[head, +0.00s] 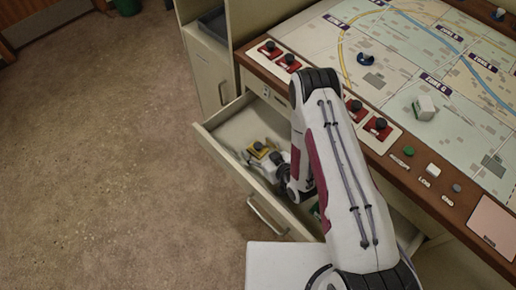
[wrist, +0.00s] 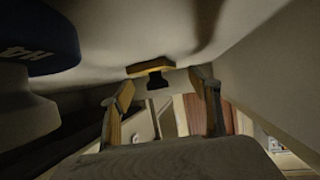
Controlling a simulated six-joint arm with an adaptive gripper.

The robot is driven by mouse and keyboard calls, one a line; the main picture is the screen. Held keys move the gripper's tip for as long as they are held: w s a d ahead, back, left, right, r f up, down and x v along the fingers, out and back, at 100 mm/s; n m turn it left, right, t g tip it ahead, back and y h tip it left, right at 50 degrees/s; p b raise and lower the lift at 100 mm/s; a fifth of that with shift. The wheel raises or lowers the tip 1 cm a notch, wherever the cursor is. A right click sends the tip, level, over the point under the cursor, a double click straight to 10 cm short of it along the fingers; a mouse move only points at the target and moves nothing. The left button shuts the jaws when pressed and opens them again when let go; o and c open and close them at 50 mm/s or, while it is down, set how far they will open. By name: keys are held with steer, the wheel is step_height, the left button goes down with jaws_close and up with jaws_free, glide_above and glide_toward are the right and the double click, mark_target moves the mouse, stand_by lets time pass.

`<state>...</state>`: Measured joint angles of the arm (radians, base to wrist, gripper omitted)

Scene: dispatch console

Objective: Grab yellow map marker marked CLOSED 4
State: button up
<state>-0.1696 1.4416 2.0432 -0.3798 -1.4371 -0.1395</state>
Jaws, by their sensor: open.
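The open drawer (head: 225,135) holds a yellow piece (head: 259,150) with a dark part on it, likely the yellow map marker. No lettering on it is readable. My gripper (head: 266,161) is down in the drawer, right at the yellow piece, and partly hides it. In the wrist view, my gripper (wrist: 160,88) is open, with a finger on each side. The yellow piece (wrist: 150,68) shows beyond the fingertips, roughly between them, with a dark stub below it. I cannot tell whether the fingers touch it.
A blue piece with white letters (wrist: 38,40) stands close at the left in the wrist view. A green thing (head: 316,210) shows in the drawer beside my arm. The drawer walls enclose my gripper closely. The console's map (head: 410,65) carries a white block (head: 423,107).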

steer(key=shift+w+a+f, duration=0.3)
steer(key=shift+w+a, duration=0.05)
steer(key=shift+w, duration=0.2)
steer(key=shift+c, duration=0.4)
steer(key=c, duration=1.2)
